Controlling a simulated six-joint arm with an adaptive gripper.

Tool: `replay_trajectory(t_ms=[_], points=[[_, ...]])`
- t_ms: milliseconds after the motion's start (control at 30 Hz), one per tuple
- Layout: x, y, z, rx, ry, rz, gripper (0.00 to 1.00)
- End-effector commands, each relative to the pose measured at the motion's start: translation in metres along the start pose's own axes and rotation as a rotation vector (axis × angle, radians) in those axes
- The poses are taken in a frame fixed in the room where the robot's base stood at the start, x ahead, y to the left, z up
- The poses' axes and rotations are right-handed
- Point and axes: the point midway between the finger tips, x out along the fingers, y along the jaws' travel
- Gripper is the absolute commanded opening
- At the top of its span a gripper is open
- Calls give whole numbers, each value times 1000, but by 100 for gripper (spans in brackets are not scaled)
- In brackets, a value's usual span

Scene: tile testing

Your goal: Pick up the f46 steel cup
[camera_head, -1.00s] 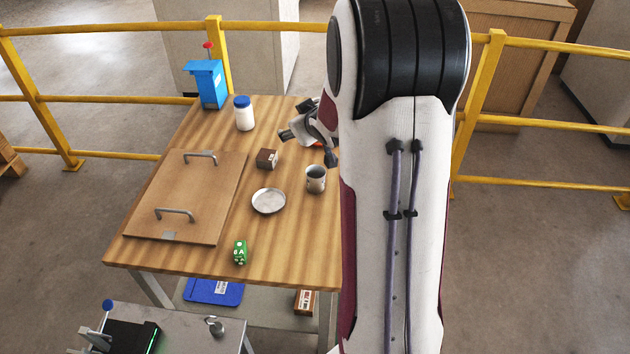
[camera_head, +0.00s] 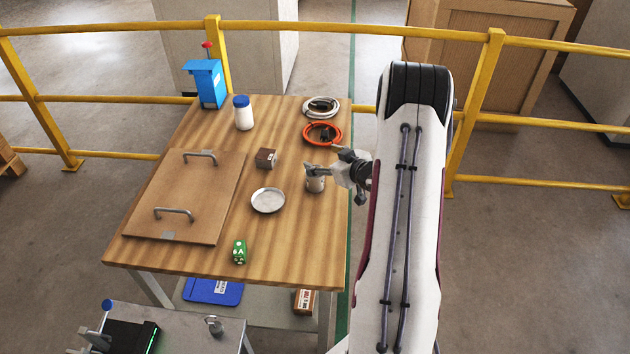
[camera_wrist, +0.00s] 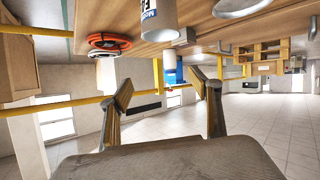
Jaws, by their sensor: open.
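The steel cup (camera_head: 315,186) stands upright near the right edge of the wooden table. In the wrist view, which shows the table at the top, the cup (camera_wrist: 152,22) is a grey cylinder with a partly cut-off label. My gripper (camera_head: 325,163) is at the cup, reaching in from the right, with a finger overlapping its upper part in the head view. In the wrist view the fingers (camera_wrist: 163,92) are spread and empty, and the cup appears beyond them toward the top. Whether a finger touches the cup cannot be told.
An orange cable coil (camera_head: 322,134) and a grey coil (camera_head: 321,106) lie behind my gripper.

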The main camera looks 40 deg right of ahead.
Motion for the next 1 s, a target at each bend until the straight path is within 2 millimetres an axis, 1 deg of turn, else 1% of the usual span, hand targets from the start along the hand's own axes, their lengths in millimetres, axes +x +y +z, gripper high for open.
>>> replay_trajectory(t_ms=[33,200,300,400,600,900,1000], points=[[1,1,12,14,11,-8,63],[0,2,42,54,63,-42,63],[-1,1,56,75,91,-57,63],[-3,0,65,91,113,-69,63],[-4,-1,73,104,131,-80,63],[-4,-2,72,103,131,-80,63],[-1,-2,72,103,131,-81,63]])
